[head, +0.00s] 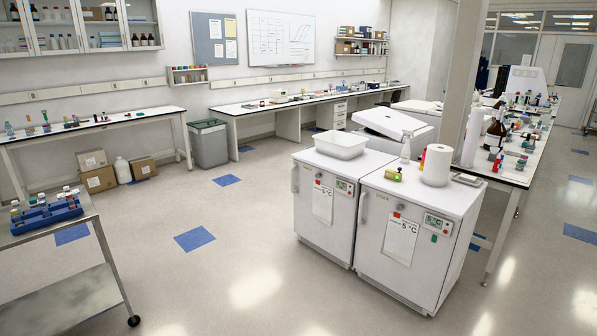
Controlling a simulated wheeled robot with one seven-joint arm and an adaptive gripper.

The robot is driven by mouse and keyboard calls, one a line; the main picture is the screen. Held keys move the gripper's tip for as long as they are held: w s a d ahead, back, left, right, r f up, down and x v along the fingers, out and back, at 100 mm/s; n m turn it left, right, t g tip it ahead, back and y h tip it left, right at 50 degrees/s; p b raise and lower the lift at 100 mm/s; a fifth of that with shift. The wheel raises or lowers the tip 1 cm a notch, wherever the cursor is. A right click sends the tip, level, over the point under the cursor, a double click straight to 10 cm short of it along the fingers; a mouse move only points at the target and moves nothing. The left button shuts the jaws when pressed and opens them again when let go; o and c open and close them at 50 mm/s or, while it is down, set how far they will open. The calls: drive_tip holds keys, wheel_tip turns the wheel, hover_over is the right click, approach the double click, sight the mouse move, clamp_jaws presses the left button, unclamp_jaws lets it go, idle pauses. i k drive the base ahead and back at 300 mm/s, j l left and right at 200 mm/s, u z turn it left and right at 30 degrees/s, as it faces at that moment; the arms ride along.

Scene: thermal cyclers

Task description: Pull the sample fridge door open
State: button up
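Two small white under-counter fridges stand side by side at the right of the middle in the head view. The left fridge (318,240) has a shut door with a vertical handle (294,179) at its left edge, a paper label and a small display. The right fridge (385,268) has a shut door, a vertical handle (363,208) at its left edge, a label reading "5 °C" and a display. I cannot tell which one is the sample fridge. My gripper is not in view.
A white tub (341,146) and a paper roll (436,165) stand on the fridge tops. A steel cart (68,304) with a blue rack stands at the lower left. The floor (240,245) before and left of the fridges is clear. A cluttered bench (508,178) is behind right.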

sight(323, 210)
drive_tip(key=i+l, duration=0.1)
drive_tip(key=i, duration=2.7)
drive_tip(key=i+l+u, duration=0.1)
drive_tip(key=i+u, duration=0.3)
drive_tip(key=i, duration=0.2)
drive_tip(key=i+l+u, duration=0.4)
drive_tip(key=i, duration=0.15)
drive_tip(key=i+l+u, duration=0.4)
drive_tip(key=i, duration=0.15)
drive_tip(key=i+l+u, duration=0.4)
drive_tip(key=i+l, duration=0.1)
drive_tip(key=l, duration=0.05)
